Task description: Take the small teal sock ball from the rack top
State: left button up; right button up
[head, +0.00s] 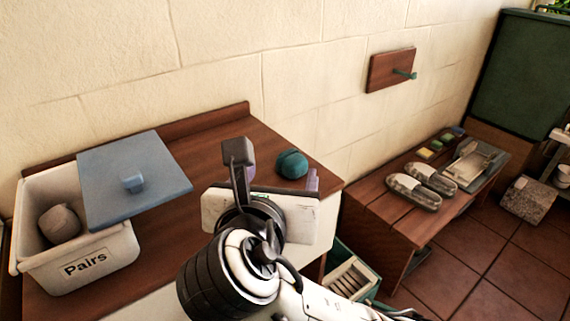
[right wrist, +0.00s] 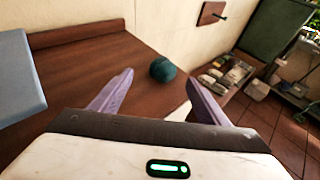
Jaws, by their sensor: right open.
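The teal sock ball (head: 292,164) lies on the brown wooden rack top (head: 205,150), toward its right end near the wall. It also shows in the right wrist view (right wrist: 162,69), beyond and between my fingertips. My right gripper (head: 281,176) is open, its purple fingers apart and empty. In the right wrist view the open gripper (right wrist: 158,84) points toward the ball, with a gap between the ball and the fingers. In the head view my right arm hides part of the rack's front. My left gripper is not in view.
A white bin labelled Pairs (head: 85,262) stands at the left with a grey rolled item (head: 60,224) inside. A blue lid (head: 135,180) lies partly over it. A lower bench (head: 385,205) with slippers (head: 422,186) is at the right. A wall peg board (head: 390,70) hangs above.

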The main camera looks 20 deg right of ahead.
aim_at(291, 166)
jog(key=x, duration=0.4)
jog(key=shift+d+f+b, duration=0.1)
jog(key=shift+f+b, duration=0.05)
jog(key=shift+b, duration=0.25)
jog(key=x, duration=0.1)
jog(key=b+x, duration=0.1)
jog(key=x, duration=0.2)
jog(key=shift+d+f, duration=0.35)
jog(key=shift+d, duration=0.05)
jog(key=shift+w+d, duration=0.15)
jog(key=shift+w, duration=0.2)
jog(key=c, duration=1.1)
